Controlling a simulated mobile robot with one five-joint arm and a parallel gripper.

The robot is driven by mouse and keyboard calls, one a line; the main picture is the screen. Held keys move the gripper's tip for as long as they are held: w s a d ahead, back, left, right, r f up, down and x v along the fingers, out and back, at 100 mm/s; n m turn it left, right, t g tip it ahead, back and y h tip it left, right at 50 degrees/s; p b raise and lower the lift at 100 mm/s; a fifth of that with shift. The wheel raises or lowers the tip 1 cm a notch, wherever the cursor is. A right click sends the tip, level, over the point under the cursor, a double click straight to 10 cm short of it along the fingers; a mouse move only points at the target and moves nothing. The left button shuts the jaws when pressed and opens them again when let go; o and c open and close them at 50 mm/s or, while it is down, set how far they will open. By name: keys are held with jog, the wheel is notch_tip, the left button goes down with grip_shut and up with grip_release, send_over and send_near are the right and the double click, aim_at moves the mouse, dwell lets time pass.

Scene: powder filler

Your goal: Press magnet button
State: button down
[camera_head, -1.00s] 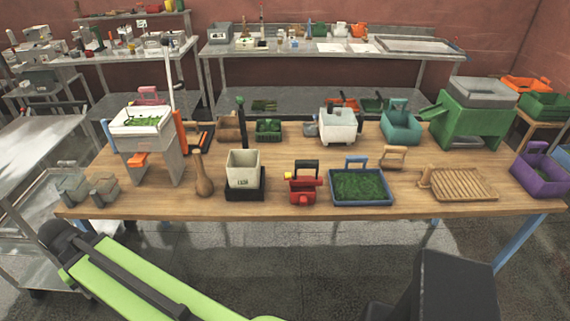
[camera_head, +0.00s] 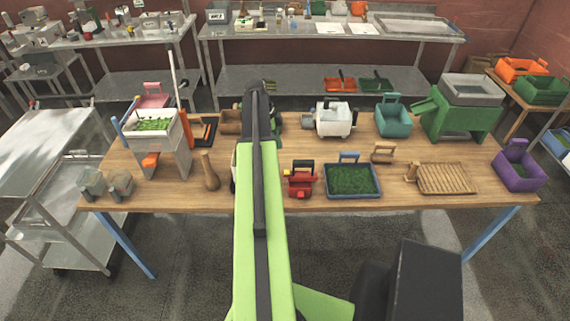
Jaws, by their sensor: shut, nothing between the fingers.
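A small red device (camera_head: 300,182) with a black handle stands on the wooden table, just right of my arm. It has a small yellow part on its left and a red knob-like part low on its front. Which part, if any, is the magnet button, I cannot tell. My green arm reaches forward over the table's front edge, left of the red device and apart from it in the picture. The arm's visible far end is a dark rounded joint. I cannot make out my gripper's fingers.
A blue tray of green material (camera_head: 352,181) stands right of the red device, with a ribbed wooden board (camera_head: 446,179) further right. A brown pestle-shaped object (camera_head: 210,171) stands left of my arm. My arm mostly hides a pale container behind it. Open floor lies before the table.

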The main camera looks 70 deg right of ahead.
aim_at(287, 172)
jog(key=b+x, duration=0.9)
jog(key=w+b+x, duration=0.1)
jog(key=b+x, duration=0.3)
jog(key=shift+a+f, duration=0.15)
jog(key=shift+f, duration=0.3)
jog(key=shift+f+b, duration=0.2)
jog(key=shift+b, duration=0.1)
